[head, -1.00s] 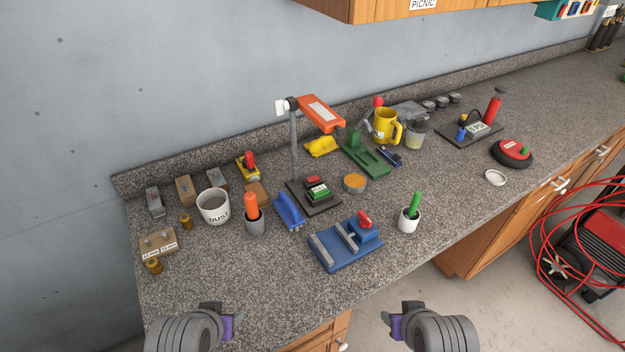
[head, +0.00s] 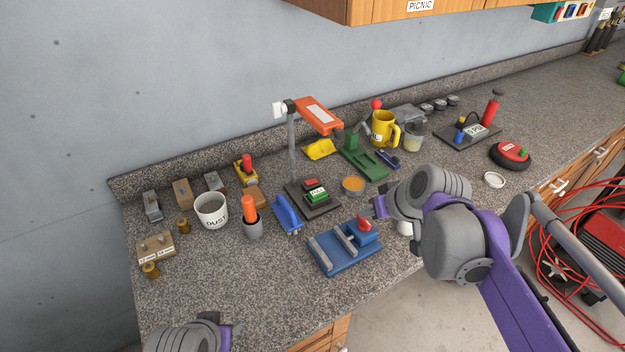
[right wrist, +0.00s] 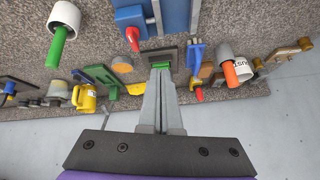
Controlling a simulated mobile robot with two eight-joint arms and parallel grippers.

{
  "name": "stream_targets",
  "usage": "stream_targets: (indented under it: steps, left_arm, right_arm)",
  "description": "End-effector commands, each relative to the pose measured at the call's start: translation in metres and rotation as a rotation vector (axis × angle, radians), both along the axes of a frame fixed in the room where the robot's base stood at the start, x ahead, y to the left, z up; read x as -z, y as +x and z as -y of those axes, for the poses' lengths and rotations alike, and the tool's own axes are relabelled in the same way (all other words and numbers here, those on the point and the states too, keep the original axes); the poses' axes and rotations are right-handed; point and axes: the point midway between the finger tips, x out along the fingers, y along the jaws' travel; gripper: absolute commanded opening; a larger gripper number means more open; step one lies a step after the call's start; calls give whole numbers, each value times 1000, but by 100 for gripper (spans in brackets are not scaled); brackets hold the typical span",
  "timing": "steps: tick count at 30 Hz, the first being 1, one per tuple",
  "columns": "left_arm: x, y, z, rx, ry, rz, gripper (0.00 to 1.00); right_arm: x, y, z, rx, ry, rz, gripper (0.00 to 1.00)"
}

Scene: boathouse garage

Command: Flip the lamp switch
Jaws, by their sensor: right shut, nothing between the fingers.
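The lamp has an orange head (head: 319,115) on a grey post, with a dark base (head: 322,209) on the worktop. On the base sits a switch block (head: 315,190), green in front and red behind. My right gripper (head: 379,207) is shut and empty, to the right of the lamp base and apart from it, above the worktop. In the right wrist view the shut fingers (right wrist: 160,72) point towards the base, and a bit of the green switch (right wrist: 162,66) shows at their tips. My left gripper (head: 230,337) is at the bottom edge, mostly cut off.
A blue vise (head: 330,257) stands in front of the lamp, with a blue tool (head: 288,213) to its left. An orange-topped tin (head: 353,186) sits between the lamp and my right gripper. A DUST cup (head: 212,211) stands left.

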Motion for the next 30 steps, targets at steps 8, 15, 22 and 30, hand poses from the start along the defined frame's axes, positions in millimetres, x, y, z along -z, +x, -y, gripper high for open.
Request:
stream_targets:
  steps: [8,15,22,30]
  left_arm:
    - [6,-3,0,0,0,-5,50]
    - [9,-4,0,0,0,-7,50]
    - [9,-4,0,0,0,-8,50]
    - [9,-4,0,0,0,-7,50]
  right_arm:
    - [-32,85,-15,-109,57,74,0]
    - [-44,129,-22,-168,84,125,0]
    - [-48,139,-24,-182,91,140,0]
    - [-47,139,-24,-181,92,139,0]
